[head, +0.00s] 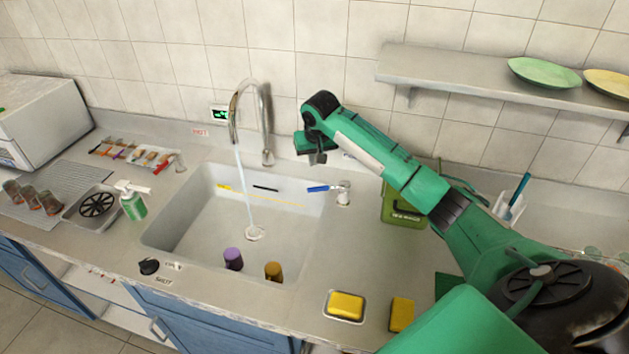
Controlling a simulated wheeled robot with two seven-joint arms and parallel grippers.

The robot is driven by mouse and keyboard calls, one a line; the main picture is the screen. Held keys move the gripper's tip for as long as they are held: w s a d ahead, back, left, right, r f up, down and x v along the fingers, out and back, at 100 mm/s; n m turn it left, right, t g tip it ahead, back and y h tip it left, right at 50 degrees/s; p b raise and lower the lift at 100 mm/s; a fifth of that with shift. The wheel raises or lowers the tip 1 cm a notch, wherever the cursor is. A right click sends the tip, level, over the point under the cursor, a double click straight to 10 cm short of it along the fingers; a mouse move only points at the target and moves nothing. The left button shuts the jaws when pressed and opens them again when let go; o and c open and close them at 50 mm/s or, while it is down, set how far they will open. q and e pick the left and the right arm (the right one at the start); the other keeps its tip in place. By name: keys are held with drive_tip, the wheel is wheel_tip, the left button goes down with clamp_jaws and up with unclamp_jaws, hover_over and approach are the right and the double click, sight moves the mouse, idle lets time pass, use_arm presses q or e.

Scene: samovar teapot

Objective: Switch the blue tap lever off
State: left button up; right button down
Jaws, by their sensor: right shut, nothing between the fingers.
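The blue tap lever (319,189) sticks out to the left from a small metal fitting (343,192) at the sink's right edge. The curved metal faucet (247,115) stands behind the sink, and a stream of water (244,190) runs from it into the basin. My right gripper (317,158) hangs above and behind the blue lever, near the back of the counter, and is apart from it. It is shut and empty. My left gripper is not in view.
The sink (185,215) holds a purple cup (233,259) and a brown cup (273,271). A green canister (403,208) stands right of the tap fitting, beneath my right forearm. A shelf (450,76) with plates juts from the wall at upper right. Yellow sponges (345,306) lie at the front.

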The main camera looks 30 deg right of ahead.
sight(328, 188)
drive_tip(key=w+p+x, duration=0.1)
drive_tip(key=p+x, duration=0.1)
drive_tip(key=x, duration=0.8)
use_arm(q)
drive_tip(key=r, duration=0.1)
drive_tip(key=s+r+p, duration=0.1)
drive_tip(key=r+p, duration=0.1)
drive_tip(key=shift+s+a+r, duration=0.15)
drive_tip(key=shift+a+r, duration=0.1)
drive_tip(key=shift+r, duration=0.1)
use_arm(e)
drive_tip(key=s, duration=0.2)
drive_tip(key=s+r, duration=0.1)
drive_tip(key=s, duration=0.1)
drive_tip(key=shift+s+a, duration=0.15)
drive_tip(key=shift+a, duration=0.25)
drive_tip(key=shift+r, duration=0.1)
use_arm(q)
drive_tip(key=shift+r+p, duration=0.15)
drive_tip(key=shift+p, duration=0.15)
